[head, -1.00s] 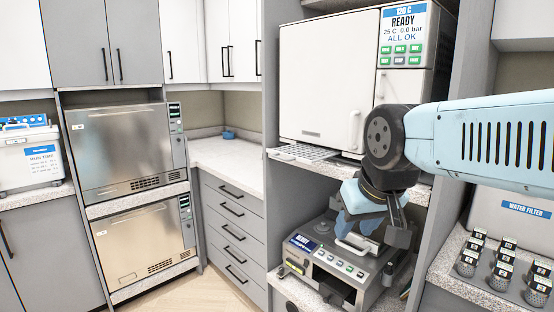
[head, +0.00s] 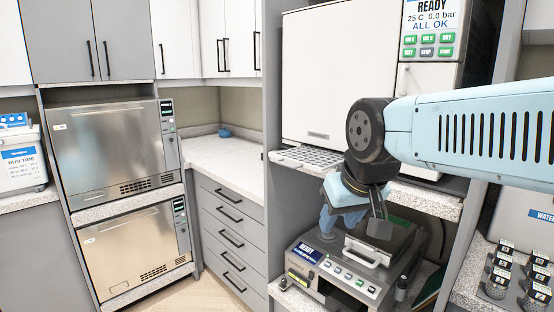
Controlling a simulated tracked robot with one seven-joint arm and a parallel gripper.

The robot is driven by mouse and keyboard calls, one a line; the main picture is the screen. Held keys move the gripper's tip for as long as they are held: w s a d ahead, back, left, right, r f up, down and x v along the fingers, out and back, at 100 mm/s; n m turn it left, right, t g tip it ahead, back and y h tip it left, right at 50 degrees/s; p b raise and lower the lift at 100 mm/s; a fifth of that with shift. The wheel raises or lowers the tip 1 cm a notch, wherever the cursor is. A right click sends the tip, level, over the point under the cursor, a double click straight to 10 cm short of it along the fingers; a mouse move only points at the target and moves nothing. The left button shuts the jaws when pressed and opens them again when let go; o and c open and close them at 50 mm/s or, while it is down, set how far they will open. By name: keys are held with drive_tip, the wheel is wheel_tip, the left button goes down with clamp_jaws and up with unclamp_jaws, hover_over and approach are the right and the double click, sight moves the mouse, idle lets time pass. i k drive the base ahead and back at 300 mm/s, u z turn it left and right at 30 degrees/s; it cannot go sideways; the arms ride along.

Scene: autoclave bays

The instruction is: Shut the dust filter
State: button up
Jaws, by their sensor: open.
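I cannot pick out for certain which part is the dust filter. A grey tabletop unit (head: 318,272) with a small "READY" screen and a row of buttons stands on the lower shelf. Its top lid carries a pale handle (head: 367,252), and a dark slot shows low on its front. My gripper (head: 353,228) is above this unit, at the back of the lid, with its fingers apart and nothing seen between them. Whether the fingers touch the unit cannot be told. My wrist and gripper hide part of the unit's rear.
A large white autoclave (head: 338,80) sits on the shelf above, with a perforated tray (head: 306,158) at its front edge. A shelf post stands right of the unit. Small jars (head: 502,270) stand on the right counter. The middle counter (head: 225,165) is mostly clear.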

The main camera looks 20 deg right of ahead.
sight(299, 164)
drive_tip(key=z, duration=0.05)
drive_tip(key=k, duration=0.45)
drive_tip(key=z, duration=0.95)
drive_tip(key=k, duration=1.15)
drive_tip(key=u, duration=0.85)
drive_tip(key=i, duration=1)
drive_tip(key=z, duration=0.05)
